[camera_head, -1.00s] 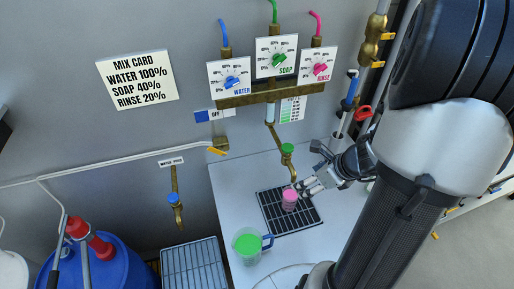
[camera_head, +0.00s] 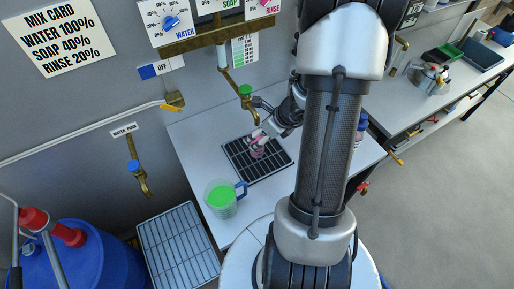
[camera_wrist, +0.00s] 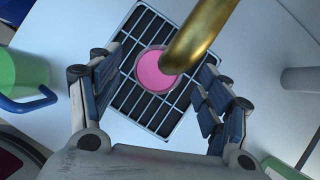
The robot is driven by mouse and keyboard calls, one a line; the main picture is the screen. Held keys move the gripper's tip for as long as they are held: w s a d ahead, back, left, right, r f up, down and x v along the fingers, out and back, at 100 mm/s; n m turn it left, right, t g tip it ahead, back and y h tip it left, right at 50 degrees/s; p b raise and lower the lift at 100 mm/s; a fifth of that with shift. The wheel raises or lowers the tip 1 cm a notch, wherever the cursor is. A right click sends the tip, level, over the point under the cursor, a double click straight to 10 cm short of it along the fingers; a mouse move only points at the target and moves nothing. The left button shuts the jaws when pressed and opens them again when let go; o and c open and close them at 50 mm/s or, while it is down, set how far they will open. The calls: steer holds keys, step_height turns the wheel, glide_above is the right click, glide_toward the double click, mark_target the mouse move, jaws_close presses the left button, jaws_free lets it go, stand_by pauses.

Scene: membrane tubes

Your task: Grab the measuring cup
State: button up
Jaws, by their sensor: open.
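A small cup with pink contents (camera_head: 257,151) stands on the black drain grate (camera_head: 278,163) under the brass tap. In the wrist view, its round pink top (camera_wrist: 150,68) shows between my two fingers, partly covered by the brass spout. My gripper (camera_wrist: 157,75) is open, one finger on each side of the pink cup. In the head view, my gripper (camera_head: 264,133) is at the cup's upper part; whether it touches cannot be told. A clear jug with green liquid and a blue handle (camera_head: 221,197) stands left of the grate; it also shows in the wrist view (camera_wrist: 22,75).
The brass tap (camera_head: 245,97) with a green knob hangs close over the grate; its spout (camera_wrist: 200,35) crosses my gripper's space. A wire rack (camera_head: 177,246) and a blue drum (camera_head: 70,260) are at lower left.

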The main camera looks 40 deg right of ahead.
steer(key=b+x, duration=0.1)
steer(key=x, duration=0.3)
steer(key=shift+s+f+b, duration=0.15)
steer(key=shift+f+b, duration=0.1)
steer(key=shift+b, duration=0.05)
steer(key=shift+r, duration=0.1)
steer(key=shift+c, duration=0.3)
steer(key=c, duration=1.3)
steer(key=shift+r, duration=0.1)
